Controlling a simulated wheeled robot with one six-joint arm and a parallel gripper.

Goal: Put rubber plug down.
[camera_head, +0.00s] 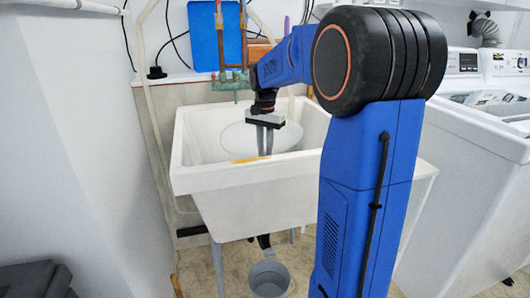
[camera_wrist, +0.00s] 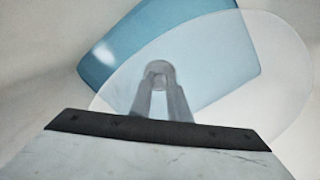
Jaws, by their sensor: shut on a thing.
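My gripper (camera_head: 264,152) reaches down into the white sink (camera_head: 255,178), fingers pointing downward. In the wrist view my gripper (camera_wrist: 160,88) has its two grey fingers converging on a small round grey piece (camera_wrist: 160,69), apparently the rubber plug. Only a little of it shows between the fingertips, and its full shape is hidden. In the head view it is too small to make out. A large pale oval item (camera_head: 238,136) is in the sink, beside and behind the fingers; I cannot tell whether they touch it.
A bluish translucent item (camera_wrist: 215,55) overlaps the pale oval in the wrist view. A yellow-orange strip (camera_head: 250,160) shows at the sink's front rim. Taps and pipes (camera_head: 232,82) stand behind the sink. A black cap-like object (camera_head: 156,72) sits on the ledge; white washing machines (camera_head: 475,140) stand right.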

